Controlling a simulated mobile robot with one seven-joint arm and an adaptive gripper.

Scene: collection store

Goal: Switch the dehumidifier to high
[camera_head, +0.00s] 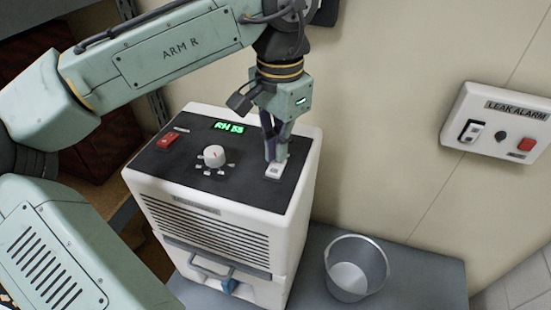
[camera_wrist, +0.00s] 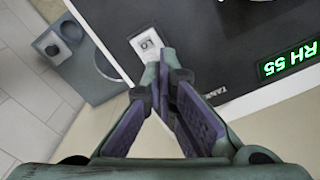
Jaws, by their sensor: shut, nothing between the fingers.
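The dehumidifier (camera_head: 222,215) is a white box with a black top panel, standing on a grey surface. On its top are a white round knob (camera_head: 214,156) with marks around it, a red switch (camera_head: 168,139), and a green display (camera_head: 228,127) that reads RH 55. A small white switch (camera_head: 275,171) sits at the panel's right end; it also shows in the wrist view (camera_wrist: 147,44). My gripper (camera_head: 277,157) is shut and empty, pointing down with its fingertips right at the white switch. I cannot tell whether they touch it. The knob's exact setting is too small to read.
A leak alarm box (camera_head: 497,122) with a red button hangs on the wall at right. Dark red boxes on shelving are behind my arm at left.

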